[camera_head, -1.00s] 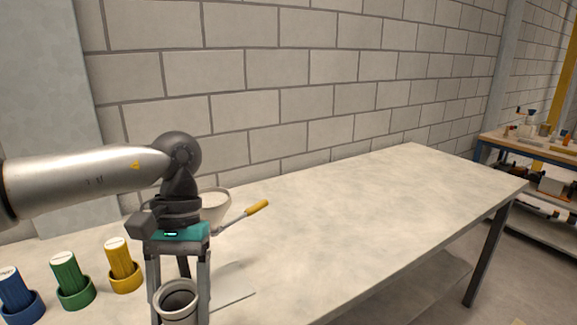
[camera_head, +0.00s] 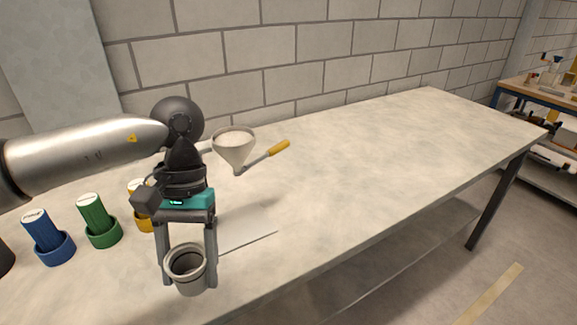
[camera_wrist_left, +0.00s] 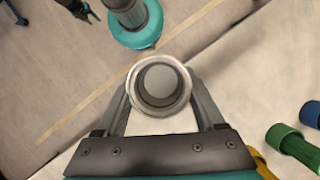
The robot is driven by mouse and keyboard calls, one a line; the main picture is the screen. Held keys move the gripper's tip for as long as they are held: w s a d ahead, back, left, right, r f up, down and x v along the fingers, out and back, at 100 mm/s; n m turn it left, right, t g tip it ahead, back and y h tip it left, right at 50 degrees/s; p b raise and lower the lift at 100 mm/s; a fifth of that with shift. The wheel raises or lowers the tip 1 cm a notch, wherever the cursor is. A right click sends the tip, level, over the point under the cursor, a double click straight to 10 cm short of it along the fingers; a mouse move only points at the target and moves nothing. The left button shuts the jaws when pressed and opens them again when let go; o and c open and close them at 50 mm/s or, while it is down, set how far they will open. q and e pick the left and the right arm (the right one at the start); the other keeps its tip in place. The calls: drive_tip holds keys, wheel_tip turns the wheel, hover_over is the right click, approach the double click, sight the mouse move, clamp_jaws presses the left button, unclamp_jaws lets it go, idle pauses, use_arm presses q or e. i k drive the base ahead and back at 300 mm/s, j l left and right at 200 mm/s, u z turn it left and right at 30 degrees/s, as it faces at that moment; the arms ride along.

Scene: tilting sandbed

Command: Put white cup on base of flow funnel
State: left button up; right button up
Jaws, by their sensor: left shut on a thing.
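The white cup (camera_head: 188,274) looks pale grey and sits upright between the fingers of my left gripper (camera_head: 187,262), which is shut on it. The cup is held above the front part of the table. In the left wrist view the cup (camera_wrist_left: 159,86) shows from above, open and empty, between both fingers.
Blue (camera_head: 46,236), green (camera_head: 97,220) and yellow (camera_head: 139,192) cylinders in round holders stand to the left on the table (camera_head: 380,150). The right of the table is clear. A brick wall (camera_head: 300,50) runs behind. A shelf bench (camera_head: 540,90) stands far right.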

sight(244, 222)
drive_tip(key=j+z, duration=0.5)
drive_tip(key=j, duration=0.4)
drive_tip(key=z, duration=0.4)
drive_tip(key=i+z, duration=0.15)
drive_tip(key=z, duration=0.3)
drive_tip(key=j+z, duration=0.1)
drive_tip(key=z, duration=0.3)
drive_tip(key=i+j, duration=0.3)
